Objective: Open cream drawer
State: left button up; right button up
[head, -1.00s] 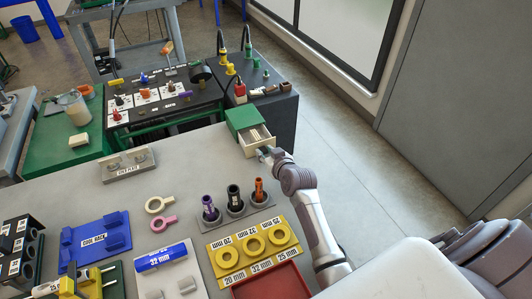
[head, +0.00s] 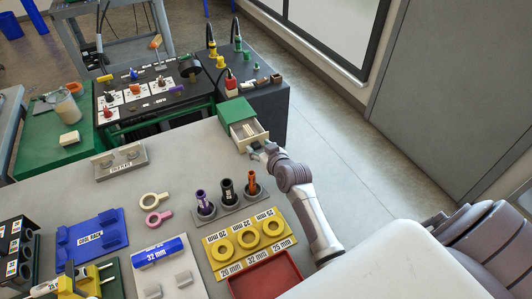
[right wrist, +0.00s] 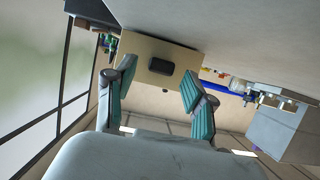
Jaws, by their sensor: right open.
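The cream drawer (head: 241,143) sticks out of a small green-topped cabinet (head: 236,109) at the far right of the grey table. It stands partly open, and light-coloured contents show inside. My right gripper (head: 258,151) is just in front of the drawer face. In the right wrist view, the cream drawer front (right wrist: 143,49) has a dark handle (right wrist: 160,66). The teal fingers of my right gripper (right wrist: 158,84) are spread to either side of the handle and apart from it. My left gripper is not in view.
A holder with purple, black and orange plugs (head: 228,209) stands near my right arm. A yellow ring tray (head: 235,260) and a red tray (head: 288,267) lie closer. A grey plate holder (head: 119,161) is left of the drawer. Floor to the right is clear.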

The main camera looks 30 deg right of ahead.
jog(key=v, duration=1.1)
jog(key=shift+s, duration=0.3)
